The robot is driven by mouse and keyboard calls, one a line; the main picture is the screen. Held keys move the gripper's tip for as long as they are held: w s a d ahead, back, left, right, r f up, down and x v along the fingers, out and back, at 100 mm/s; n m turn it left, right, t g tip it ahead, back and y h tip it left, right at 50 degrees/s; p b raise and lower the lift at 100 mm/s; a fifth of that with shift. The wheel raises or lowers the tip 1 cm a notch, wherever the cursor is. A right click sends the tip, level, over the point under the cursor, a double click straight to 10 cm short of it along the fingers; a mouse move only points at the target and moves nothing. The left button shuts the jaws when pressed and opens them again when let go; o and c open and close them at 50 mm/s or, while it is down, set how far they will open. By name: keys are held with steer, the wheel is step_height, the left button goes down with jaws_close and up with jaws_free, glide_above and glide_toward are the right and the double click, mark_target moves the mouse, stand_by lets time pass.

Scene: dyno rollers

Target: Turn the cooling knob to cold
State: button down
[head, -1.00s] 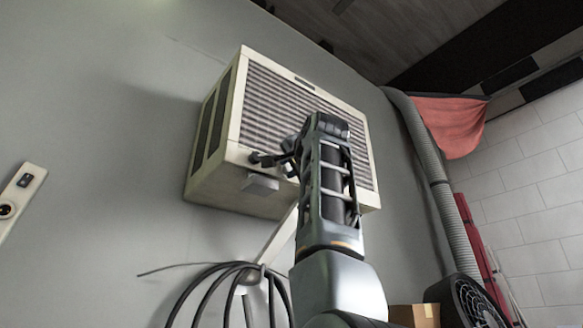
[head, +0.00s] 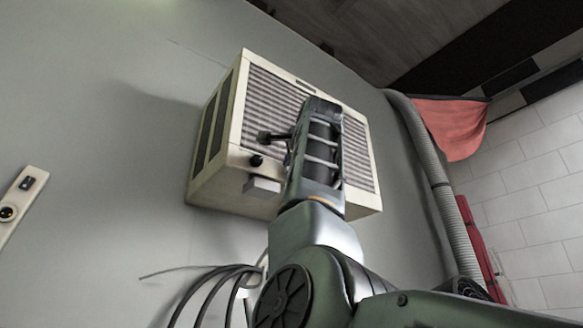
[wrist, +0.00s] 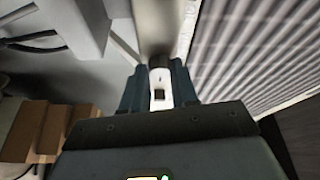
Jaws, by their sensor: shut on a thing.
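The cooling unit (head: 229,172) is a cream box with a slatted grille, fixed high on the grey wall. A small black round piece (head: 256,160), knob-like, shows at the lower left of its front. My gripper (head: 267,137) reaches the unit's lower left front from the right. In the wrist view my gripper (wrist: 160,80) has its two fingers close together, with a dark knob (wrist: 159,62) at their tips. The fingers are shut on it. The knob's marks and pointer cannot be read. My arm hides part of the grille.
A pale grey block (head: 262,186) juts out below the black piece. Black cable loops (head: 215,285) hang beneath the unit. A grey hose (head: 430,170) and a red cloth (head: 450,125) are on the right.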

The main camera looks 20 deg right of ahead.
steer(key=shift+d, duration=0.1)
steer(key=c, duration=0.9)
jaws_free()
steer(key=shift+o, duration=0.2)
steer(key=s+b, duration=0.3)
steer(key=s, duration=0.4)
steer(key=shift+s+a+f, duration=0.2)
steer(key=shift+s+a, duration=0.1)
steer(key=shift+s, duration=0.1)
